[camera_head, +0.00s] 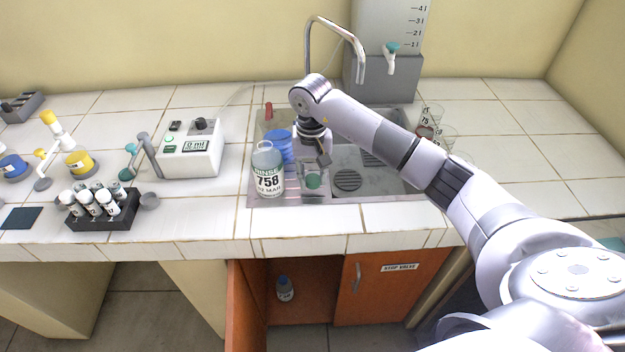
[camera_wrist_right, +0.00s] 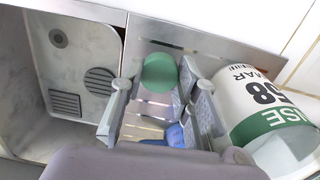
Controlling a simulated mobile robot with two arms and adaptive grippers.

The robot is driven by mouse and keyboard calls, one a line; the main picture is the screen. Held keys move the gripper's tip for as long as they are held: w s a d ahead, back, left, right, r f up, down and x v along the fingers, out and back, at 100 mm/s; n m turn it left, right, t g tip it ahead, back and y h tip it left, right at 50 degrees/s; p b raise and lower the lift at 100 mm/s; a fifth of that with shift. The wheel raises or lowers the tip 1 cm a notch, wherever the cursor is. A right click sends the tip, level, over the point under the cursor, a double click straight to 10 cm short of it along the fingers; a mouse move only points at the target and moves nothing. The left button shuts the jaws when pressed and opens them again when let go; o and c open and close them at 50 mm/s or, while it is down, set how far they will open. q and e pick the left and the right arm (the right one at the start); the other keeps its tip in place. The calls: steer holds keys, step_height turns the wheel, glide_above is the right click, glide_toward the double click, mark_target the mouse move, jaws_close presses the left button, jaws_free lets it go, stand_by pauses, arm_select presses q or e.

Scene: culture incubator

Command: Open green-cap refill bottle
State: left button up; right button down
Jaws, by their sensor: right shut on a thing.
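The bottle labelled RINSE 758 (camera_head: 268,172) stands upright on the steel sink rim, left of my right gripper. Its top looks pale, with no green cap on it. Its label with a green band shows at the right of the right wrist view (camera_wrist_right: 262,98). A round green cap (camera_head: 313,182) is low between the fingers of my right gripper (camera_head: 313,172); it also shows in the right wrist view (camera_wrist_right: 160,72). The gripper is shut on the cap, beside the bottle and apart from its top. My left gripper is out of view.
A blue container (camera_head: 281,148) stands behind the bottle. The sink basin (camera_head: 372,165) lies to the right, with beakers (camera_head: 432,118) beyond it. A white instrument (camera_head: 193,147) and a black vial rack (camera_head: 105,214) are on the left. The tiled front edge is clear.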

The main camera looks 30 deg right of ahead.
step_height(320, 180, down, 2)
steer(key=shift+f, duration=0.15)
steer(key=shift+f, duration=0.1)
steer(key=shift+f, duration=0.15)
steer(key=c, duration=1.2)
jaws_free()
